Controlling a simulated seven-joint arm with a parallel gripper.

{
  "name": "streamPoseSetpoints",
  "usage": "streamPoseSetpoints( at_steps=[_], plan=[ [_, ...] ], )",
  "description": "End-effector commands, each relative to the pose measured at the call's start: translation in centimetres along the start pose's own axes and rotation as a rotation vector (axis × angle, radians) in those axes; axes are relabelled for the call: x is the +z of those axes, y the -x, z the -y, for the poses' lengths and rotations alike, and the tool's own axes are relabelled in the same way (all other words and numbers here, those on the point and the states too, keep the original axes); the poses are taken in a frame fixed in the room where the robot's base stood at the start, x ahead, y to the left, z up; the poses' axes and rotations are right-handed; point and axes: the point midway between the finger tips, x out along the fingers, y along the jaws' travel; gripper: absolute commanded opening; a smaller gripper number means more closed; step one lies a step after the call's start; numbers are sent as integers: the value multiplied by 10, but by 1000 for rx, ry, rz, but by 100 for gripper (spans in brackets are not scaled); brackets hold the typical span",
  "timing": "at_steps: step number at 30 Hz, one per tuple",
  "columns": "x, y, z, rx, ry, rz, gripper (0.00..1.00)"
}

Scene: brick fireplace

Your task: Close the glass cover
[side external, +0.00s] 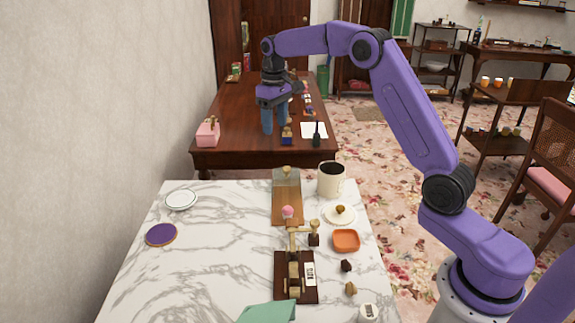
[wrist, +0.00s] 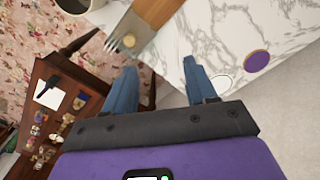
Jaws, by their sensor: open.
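The glass cover (side external: 286,178) is a clear panel with a small tan knob, at the far end of a wooden board (side external: 287,205) on the marble table. It appears raised, but its exact angle is hard to tell. A small pink item (side external: 288,212) sits on the board's near part. In the wrist view the cover (wrist: 126,31) and its knob show at the top, beyond my fingers, with the board (wrist: 156,10) behind. My gripper (side external: 275,124) is open and empty, pointing down, above and beyond the cover in the side view. Its fingers also show in the wrist view (wrist: 160,85), apart from the cover.
A cream mug (side external: 331,179) stands close right of the cover. A small plate (side external: 340,214), an orange dish (side external: 346,240) and a wooden device (side external: 296,275) are nearer. A brown table (side external: 240,135) with small items lies beyond. The marble left of the board is mostly clear.

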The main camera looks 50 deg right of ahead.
Motion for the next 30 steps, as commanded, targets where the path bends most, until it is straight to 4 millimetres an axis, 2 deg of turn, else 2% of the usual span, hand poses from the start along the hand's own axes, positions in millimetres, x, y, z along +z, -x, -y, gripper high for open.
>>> streamPoseSetpoints(
  at_steps=[1, 3, 6, 9, 14, 17, 30],
  plan=[
    [-6, -4, -18, 0, -35, 1, 56],
    [-10, -8, -38, 0, -74, 2, 56],
    [-12, -12, -60, 0, -114, 3, 56],
    [-13, -14, -72, 0, -137, 3, 56],
    [-13, -21, -78, -1, -146, 5, 56],
    [-12, -32, -77, -1, -146, 6, 56],
    [-12, -112, -77, -1, -147, 7, 56]
  ],
)
